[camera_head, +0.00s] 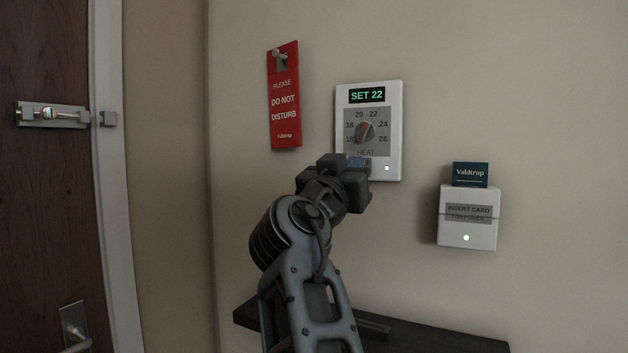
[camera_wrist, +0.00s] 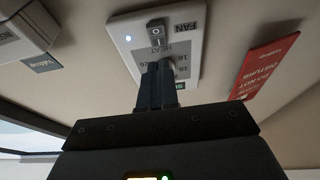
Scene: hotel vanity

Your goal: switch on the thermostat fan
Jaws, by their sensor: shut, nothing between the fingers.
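The white thermostat (camera_head: 394,130) is on the wall, its green display (camera_head: 367,95) reading SET 22. Its round dial (camera_head: 365,131) has a red mark and sits above the word HEAT. Contact cannot be told. In the head view my gripper hides the thermostat's lower left.
A red do-not-disturb sign (camera_head: 284,95) hangs from a hook left of the thermostat. A dark shelf (camera_head: 440,338) lies below. A wooden door (camera_head: 50,200) stands at left.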

